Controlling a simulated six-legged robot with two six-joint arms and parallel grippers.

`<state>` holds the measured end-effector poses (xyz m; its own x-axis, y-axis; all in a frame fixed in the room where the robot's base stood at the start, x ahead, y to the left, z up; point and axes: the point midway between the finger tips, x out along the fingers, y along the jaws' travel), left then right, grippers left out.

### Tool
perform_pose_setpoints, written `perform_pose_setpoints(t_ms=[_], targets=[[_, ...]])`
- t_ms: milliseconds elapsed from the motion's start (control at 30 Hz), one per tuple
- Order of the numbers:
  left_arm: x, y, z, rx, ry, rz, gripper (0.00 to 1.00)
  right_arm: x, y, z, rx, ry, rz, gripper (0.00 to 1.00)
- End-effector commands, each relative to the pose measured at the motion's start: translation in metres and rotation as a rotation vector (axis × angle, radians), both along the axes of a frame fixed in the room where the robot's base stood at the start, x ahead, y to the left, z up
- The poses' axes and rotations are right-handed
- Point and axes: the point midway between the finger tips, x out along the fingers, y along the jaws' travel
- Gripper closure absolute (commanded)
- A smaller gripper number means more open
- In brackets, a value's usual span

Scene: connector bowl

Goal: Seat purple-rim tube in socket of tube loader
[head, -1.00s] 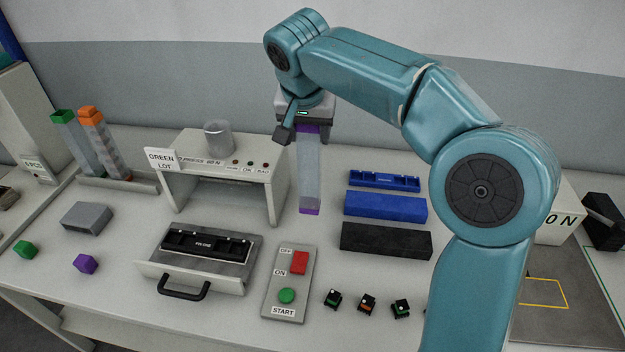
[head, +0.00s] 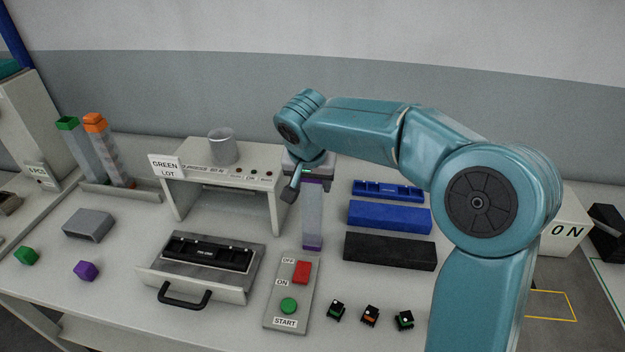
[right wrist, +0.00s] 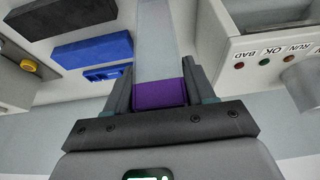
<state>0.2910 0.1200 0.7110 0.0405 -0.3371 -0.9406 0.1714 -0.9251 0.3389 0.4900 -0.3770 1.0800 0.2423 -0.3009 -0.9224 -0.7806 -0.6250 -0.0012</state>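The purple-rim tube (head: 313,215) is a clear, squarish tube with a purple band at its top and a purple lower end. It hangs upright from my right gripper (head: 309,180), which points down. In the right wrist view the gripper (right wrist: 160,98) is shut around the purple rim (right wrist: 160,93), with a dark finger on each side. The tube is just right of the white press-like station (head: 235,177), apart from it. A grey, open-topped cylinder (head: 223,148) stands on that station; I cannot tell whether it is the loader's socket. My left gripper is not in view.
An OFF/ON/START panel (head: 291,293) lies just in front of the tube's lower end. Blue (head: 389,216) and black (head: 390,251) blocks lie to the right. A handled drawer (head: 203,270) is at front left. Green- and orange-capped tubes (head: 108,150) lean in a rack at left.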

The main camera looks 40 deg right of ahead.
Motion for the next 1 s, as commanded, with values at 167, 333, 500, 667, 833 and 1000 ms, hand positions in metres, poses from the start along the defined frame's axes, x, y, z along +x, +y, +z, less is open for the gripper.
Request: perform_pose_setpoints(t_ms=[167, 333, 500, 667, 833, 1000], targets=[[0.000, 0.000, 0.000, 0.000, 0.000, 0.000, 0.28, 0.000, 0.000, 0.000, 0.000, 0.000, 0.000, 0.21], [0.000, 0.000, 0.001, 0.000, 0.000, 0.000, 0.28, 0.000, 0.000, 0.001, 0.000, 0.000, 0.000, 0.21], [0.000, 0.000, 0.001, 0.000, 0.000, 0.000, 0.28, -0.002, 0.004, 0.013, 0.000, -0.003, 0.000, 0.21], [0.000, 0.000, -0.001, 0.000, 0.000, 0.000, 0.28, -0.010, 0.015, 0.047, 0.000, -0.007, 0.003, 0.21], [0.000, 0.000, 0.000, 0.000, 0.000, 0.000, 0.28, -0.020, 0.027, 0.083, 0.001, -0.004, 0.002, 0.21], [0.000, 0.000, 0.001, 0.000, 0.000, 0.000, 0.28, -0.027, 0.034, 0.106, 0.001, -0.001, 0.001, 0.21]])
